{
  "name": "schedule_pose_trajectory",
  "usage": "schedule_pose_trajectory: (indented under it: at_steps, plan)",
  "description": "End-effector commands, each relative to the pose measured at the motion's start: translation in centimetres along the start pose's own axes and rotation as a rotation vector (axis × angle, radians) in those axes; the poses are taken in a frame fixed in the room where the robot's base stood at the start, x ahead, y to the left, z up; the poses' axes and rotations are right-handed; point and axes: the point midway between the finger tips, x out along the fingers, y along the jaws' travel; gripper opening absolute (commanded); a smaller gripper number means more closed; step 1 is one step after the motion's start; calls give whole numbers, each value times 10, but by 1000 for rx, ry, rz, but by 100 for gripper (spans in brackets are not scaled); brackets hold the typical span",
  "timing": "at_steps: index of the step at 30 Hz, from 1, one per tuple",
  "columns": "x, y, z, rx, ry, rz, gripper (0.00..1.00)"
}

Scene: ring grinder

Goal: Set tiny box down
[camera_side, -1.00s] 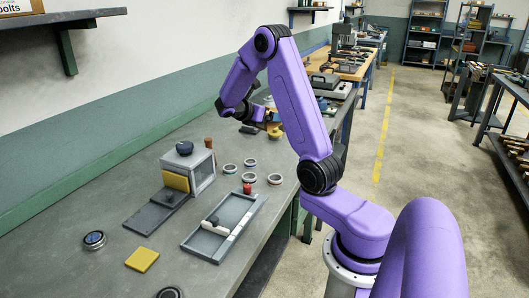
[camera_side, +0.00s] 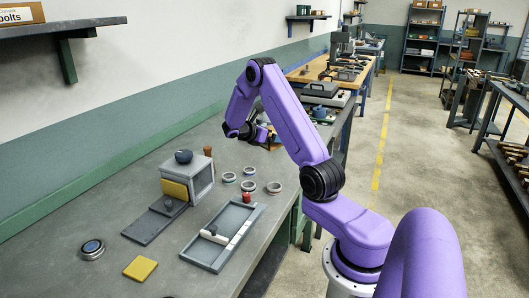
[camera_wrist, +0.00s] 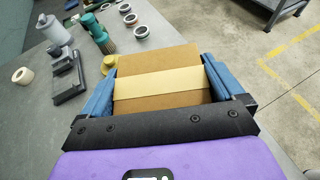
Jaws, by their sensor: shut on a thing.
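The tiny box (camera_wrist: 160,62) is brown cardboard with a pale tape strip across it. In the wrist view it sits between the two blue fingers of my gripper (camera_wrist: 163,72), which is shut on it. Its underside is hidden, and I cannot tell how far it is above the bench. In the side view my purple arm's wrist hangs over the far part of the grey bench (camera_side: 110,265), and the box cannot be made out there.
In the wrist view a green bottle (camera_wrist: 96,34), a grey clamp-like tool (camera_wrist: 68,78) and a tape roll (camera_wrist: 22,75) lie left of the box. Several rings (camera_wrist: 141,31) lie beyond. In the side view a grey tray (camera_side: 205,252) and a boxy grinder (camera_side: 202,178) stand nearer.

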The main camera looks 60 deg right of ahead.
Motion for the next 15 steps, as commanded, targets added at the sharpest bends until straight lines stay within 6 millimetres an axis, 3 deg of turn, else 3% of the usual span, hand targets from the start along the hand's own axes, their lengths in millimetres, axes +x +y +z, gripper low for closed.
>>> schedule_pose_trajectory:
  at_steps: [6, 15]
  plan:
    - [21, 32, -9, 1, -1, -2, 59]
    - [50, 62, -43, -1, -1, -2, 59]
